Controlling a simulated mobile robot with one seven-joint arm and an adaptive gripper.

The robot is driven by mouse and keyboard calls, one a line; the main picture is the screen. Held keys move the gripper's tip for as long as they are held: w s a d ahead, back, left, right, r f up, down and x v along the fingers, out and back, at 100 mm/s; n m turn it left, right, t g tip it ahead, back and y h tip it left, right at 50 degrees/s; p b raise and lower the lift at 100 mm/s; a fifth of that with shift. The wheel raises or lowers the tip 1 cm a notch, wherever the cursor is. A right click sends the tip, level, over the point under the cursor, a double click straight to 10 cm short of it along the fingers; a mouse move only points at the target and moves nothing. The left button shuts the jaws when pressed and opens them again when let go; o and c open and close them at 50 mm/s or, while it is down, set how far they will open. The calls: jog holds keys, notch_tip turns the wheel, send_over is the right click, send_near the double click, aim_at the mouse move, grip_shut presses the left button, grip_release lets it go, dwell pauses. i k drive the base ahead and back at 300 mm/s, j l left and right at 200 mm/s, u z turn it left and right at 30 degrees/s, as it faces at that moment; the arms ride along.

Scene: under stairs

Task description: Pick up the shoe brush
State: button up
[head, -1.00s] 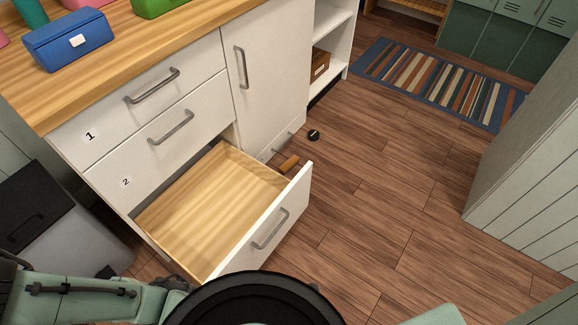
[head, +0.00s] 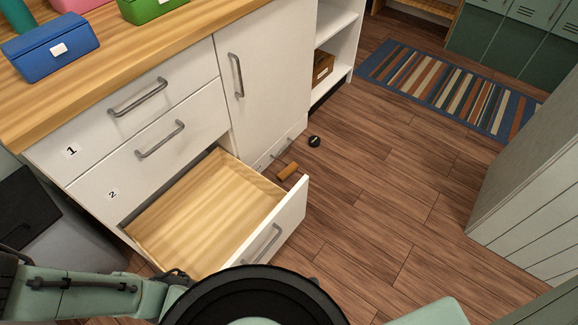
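A small orange-brown block-like object (head: 288,171), which looks like the shoe brush, lies on the wooden floor. It is just beyond the far end of the open bottom drawer (head: 284,226), near the base of the white cabinet. Its bristles cannot be made out. Part of my green arm shows at the lower left, in front of the cabinet, but my gripper is out of view.
The drawer juts out over the floor and looks empty. A small round black item (head: 314,141) lies beyond the brush. Blue (head: 52,47) and green boxes stand on the wooden countertop (head: 120,70). The floor (head: 390,215) to the right is clear up to a striped rug (head: 450,88).

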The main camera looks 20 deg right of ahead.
aim_at(294, 167)
jog(key=i+l, duration=0.2)
jog(key=l, duration=0.2)
jog(key=i+l+u, duration=0.15)
jog(key=l, duration=0.25)
jog(key=i+l, duration=0.3)
jog(key=i+l+u, duration=0.15)
jog(key=l, duration=0.35)
jog(key=i+l, duration=0.2)
jog(key=l, duration=0.25)
jog(key=i+l+u, duration=0.1)
jog(key=l, duration=0.35)
jog(key=i+l+u, duration=0.1)
jog(key=i+l, duration=0.15)
jog(key=l, duration=0.2)
jog(key=i+l, duration=0.15)
jog(key=l, duration=0.3)
jog(key=l+u, duration=0.15)
jog(key=l, duration=0.25)
jog(key=i+l, duration=0.1)
jog(key=l, duration=0.15)
jog(key=i+l, duration=0.15)
jog(key=l, duration=0.15)
